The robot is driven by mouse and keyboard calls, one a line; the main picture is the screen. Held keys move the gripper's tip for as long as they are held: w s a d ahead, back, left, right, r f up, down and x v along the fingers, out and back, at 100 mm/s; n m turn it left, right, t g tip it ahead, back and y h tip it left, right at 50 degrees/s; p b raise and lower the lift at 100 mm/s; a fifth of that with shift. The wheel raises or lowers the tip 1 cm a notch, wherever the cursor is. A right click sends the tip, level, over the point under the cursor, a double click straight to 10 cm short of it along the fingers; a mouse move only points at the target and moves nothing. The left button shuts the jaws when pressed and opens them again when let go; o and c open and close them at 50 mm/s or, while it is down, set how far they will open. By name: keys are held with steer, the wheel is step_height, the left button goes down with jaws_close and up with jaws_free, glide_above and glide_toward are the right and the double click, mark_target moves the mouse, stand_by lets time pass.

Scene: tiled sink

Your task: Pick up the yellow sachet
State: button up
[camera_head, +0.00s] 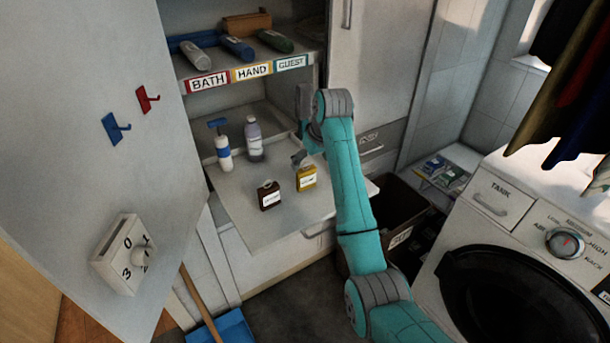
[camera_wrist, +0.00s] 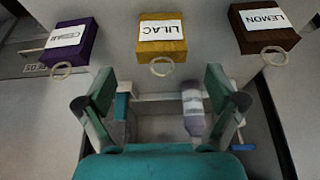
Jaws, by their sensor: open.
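The yellow sachet, labelled LILAC, lies on the pulled-out white shelf in the head view (camera_head: 306,181). It shows at the top centre of the wrist view (camera_wrist: 162,46), with a pale ring at its near edge. My gripper (camera_wrist: 160,82) is open and empty, its two fingers spread either side of the line to the sachet, apart from it. In the head view, my gripper (camera_head: 300,157) is just behind the sachet, partly hidden by my arm.
A brown sachet labelled LEMON (camera_wrist: 264,26) and a purple one labelled CEDAR (camera_wrist: 72,42) flank the yellow one. A pump bottle (camera_head: 223,155) and a purple-grey bottle (camera_head: 254,145) stand behind. A shelf with tubes (camera_head: 235,72) is above.

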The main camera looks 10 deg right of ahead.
mark_target(306, 169)
steer(key=x, duration=0.8)
steer(key=shift+w+a, duration=0.15)
steer(key=c, duration=1.2)
steer(key=shift+r, duration=0.1)
step_height(306, 169, up, 10)
steer(key=shift+f, duration=0.1)
